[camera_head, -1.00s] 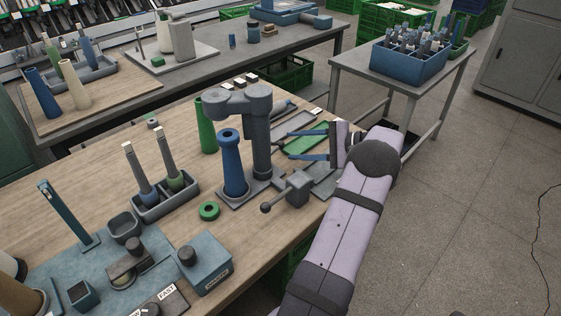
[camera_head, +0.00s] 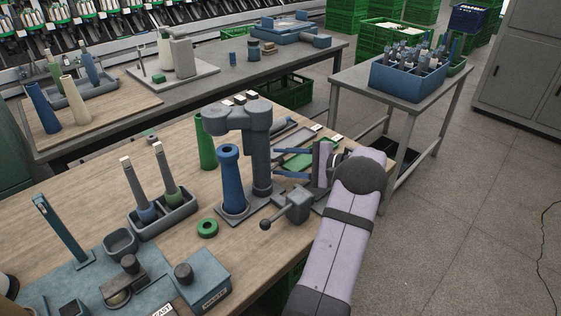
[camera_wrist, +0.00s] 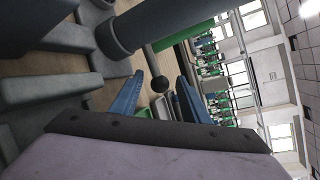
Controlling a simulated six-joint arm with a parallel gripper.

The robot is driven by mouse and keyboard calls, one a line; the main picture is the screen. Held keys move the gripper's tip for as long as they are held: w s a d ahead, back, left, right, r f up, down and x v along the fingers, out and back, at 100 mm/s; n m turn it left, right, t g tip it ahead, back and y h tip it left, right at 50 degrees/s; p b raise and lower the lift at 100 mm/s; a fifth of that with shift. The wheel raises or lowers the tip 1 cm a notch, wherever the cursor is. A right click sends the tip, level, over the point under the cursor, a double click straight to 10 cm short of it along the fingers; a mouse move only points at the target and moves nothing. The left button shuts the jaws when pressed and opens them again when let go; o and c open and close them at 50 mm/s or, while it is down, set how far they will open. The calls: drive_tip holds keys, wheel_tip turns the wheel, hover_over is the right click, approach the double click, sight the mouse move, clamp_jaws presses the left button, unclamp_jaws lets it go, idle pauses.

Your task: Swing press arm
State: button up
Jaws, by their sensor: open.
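The press stands on the wooden bench in the head view, with a grey column (camera_head: 260,160) and a grey press arm (camera_head: 238,117) reaching left from its top. A blue cone (camera_head: 230,180) stands upright under the arm's end. My gripper (camera_head: 276,163) is open, its two blue fingers just right of the column, pointing left. The column (camera_wrist: 165,22) fills the upper part there.
A grey box with a ball lever (camera_head: 295,205) stands close in front of my gripper. A green cone (camera_head: 206,145) is behind the press. A green ring (camera_head: 207,228) and a rack with two spindles (camera_head: 163,212) are to the left. Trays lie behind the fingers.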

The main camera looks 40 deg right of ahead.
drive_tip(key=shift+w+a+f, duration=0.1)
drive_tip(key=shift+w+a, duration=0.15)
drive_tip(key=shift+w, duration=0.25)
clamp_jaws()
